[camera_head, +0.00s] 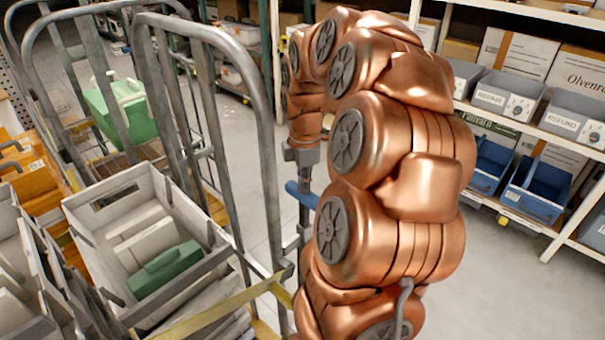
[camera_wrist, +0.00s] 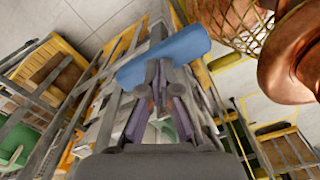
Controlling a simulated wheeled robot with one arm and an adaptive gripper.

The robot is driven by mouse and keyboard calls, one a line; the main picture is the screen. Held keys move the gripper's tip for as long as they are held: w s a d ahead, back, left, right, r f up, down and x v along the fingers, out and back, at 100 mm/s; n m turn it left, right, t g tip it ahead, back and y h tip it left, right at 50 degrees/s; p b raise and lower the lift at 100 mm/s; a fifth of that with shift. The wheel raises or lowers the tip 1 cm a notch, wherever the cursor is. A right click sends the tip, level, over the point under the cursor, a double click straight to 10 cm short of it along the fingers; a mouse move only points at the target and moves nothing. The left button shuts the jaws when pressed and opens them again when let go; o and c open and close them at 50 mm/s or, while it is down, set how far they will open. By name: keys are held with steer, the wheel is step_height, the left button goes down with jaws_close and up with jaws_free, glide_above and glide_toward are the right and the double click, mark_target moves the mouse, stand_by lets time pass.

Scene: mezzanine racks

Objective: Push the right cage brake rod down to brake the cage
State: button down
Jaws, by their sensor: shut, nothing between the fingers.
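The cage (camera_head: 265,115) is a grey tubular frame at the left and centre of the head view. The blue brake rod (camera_head: 301,194) sticks out at the cage's right side. In the wrist view the blue rod (camera_wrist: 165,55) lies across the picture just past my fingertips. My gripper (camera_head: 304,178) points down above the rod. In the wrist view my gripper (camera_wrist: 156,68) has its fingers together with nothing held. The tips overlap the rod's lower edge; I cannot tell whether they touch. My copper arm hides part of the rod's surroundings.
The cage holds a grey crate (camera_head: 77,215) with a green case (camera_head: 165,268) inside. A yellow strap (camera_head: 225,312) crosses the cage's front. A shelf rack (camera_head: 548,235) with blue and grey bins stands at the right. Bare floor (camera_head: 500,290) lies between.

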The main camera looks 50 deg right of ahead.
steer(key=shift+r+p, duration=1.05)
steer(key=shift+r, duration=2.55)
